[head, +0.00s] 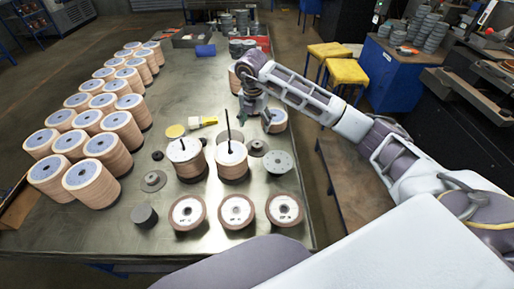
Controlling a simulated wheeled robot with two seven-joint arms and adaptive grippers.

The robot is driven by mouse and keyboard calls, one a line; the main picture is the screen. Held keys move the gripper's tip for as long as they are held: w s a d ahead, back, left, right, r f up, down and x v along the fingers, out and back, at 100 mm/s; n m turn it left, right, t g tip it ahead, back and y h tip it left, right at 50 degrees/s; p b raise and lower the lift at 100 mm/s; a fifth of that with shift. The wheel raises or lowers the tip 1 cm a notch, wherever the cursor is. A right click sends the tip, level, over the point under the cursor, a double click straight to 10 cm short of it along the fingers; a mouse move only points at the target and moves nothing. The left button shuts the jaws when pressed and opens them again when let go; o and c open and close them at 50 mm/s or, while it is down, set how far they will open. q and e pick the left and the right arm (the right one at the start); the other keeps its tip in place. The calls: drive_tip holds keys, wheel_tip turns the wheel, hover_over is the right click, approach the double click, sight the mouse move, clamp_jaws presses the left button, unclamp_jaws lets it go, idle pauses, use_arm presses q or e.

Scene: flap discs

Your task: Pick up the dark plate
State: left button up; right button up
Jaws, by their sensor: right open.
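Dark round pieces lie on the metal table (110,240): a flat dark grey disc with a raised centre (153,181), a thicker dark round piece (144,215), and a small dark disc (258,148). A grey plate with small holes (278,163) lies to the right. I cannot tell for sure which is the dark plate. My right gripper (252,118) is open, pointing down behind the two spindle stacks, beside a flap disc stack (274,120). It is apart from the dark discs in front. Its fingertips are small and partly unclear. My left gripper is out of view.
Two flap disc stacks with upright rods (186,158) (231,158) stand mid-table. Several tall stacks (104,155) fill the left side. Three flap discs (236,211) lie along the front. A yellow-handled brush (202,122) lies behind. Yellow stools (345,72) stand right of the table.

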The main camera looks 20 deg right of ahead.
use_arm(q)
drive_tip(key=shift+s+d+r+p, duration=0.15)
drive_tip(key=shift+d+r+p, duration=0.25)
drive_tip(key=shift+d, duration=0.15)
use_arm(e)
hover_over(257, 143)
drive_tip(key=s+a, duration=0.1)
drive_tip(key=s, duration=0.1)
drive_tip(key=shift+a+f, duration=0.1)
drive_tip(key=shift+f, duration=3.55)
drive_tip(key=shift+f, duration=0.1)
drive_tip(key=shift+w+f+p, duration=0.1)
drive_tip(key=shift+f+p, duration=0.4)
drive_tip(key=shift+f, duration=1.45)
drive_tip(key=shift+w+d+f, duration=0.1)
drive_tip(key=shift+d+f, duration=0.1)
drive_tip(key=shift+f, duration=0.35)
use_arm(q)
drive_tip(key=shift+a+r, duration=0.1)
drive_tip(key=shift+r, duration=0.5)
use_arm(e)
drive_tip(key=shift+c, duration=0.5)
drive_tip(key=c, duration=1.3)
drive_tip(key=shift+r, duration=0.1)
drive_tip(key=shift+c, duration=0.2)
